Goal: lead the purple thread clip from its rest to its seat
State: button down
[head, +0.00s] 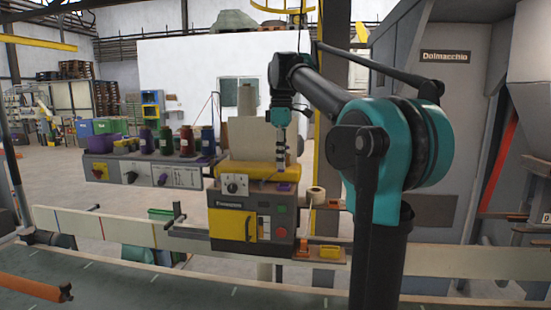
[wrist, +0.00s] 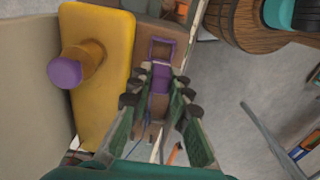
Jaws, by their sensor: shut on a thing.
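The purple thread clip (wrist: 160,78) is between the fingertips of my gripper (wrist: 160,88) in the wrist view, and the gripper is shut on it. Just beyond it is a purple rectangular frame (wrist: 162,47); I cannot tell whether it is part of the clip or a separate seat. In the head view my gripper (head: 282,163) points down at the right end of the yellow sewing head. A small purple piece (head: 285,188) shows just below it; I cannot tell which part this is.
The yellow head (wrist: 104,70) with a purple-capped knob (wrist: 66,73) stands close left of my fingers. In the head view, thread spools (head: 187,141) stand on a grey panel at left. A control box (head: 250,222) is below.

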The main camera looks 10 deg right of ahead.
jog(key=shift+s+d+f, duration=0.1)
jog(key=shift+s+d, duration=0.05)
jog(key=shift+d, duration=0.3)
jog(key=shift+f, duration=2.5)
jog(key=c, duration=1.3)
grip_release()
jog(key=shift+c, duration=0.2)
jog(key=shift+r, duration=0.1)
